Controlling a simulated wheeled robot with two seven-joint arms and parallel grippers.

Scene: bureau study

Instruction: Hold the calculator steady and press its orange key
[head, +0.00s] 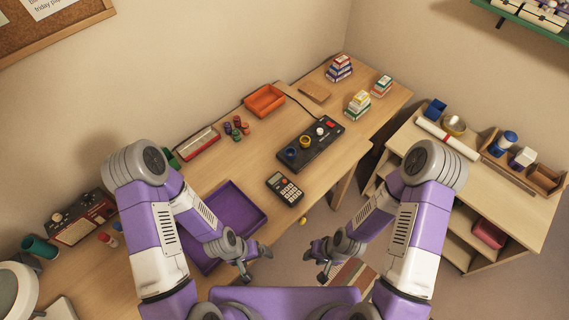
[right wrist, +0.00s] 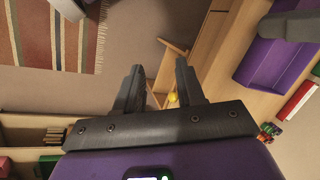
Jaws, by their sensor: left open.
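The calculator (head: 285,188) is dark with pale keys and lies flat on the desk near its front edge, right of the purple tray. Its orange key is too small to make out clearly. My left gripper (head: 257,264) is open and empty, in front of the desk and below the calculator in the head view. My right gripper (head: 322,268) is also in front of the desk, lower right of the calculator. In the right wrist view its two fingers (right wrist: 158,82) are apart with nothing between them. Neither gripper touches the calculator.
The purple tray (head: 259,196) lies left of the calculator. A black control panel (head: 329,134) with knobs stands behind it. An orange tray (head: 265,99), several coloured spools (head: 237,127) and stacked boxes are further back. A shelf unit (head: 512,212) is right.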

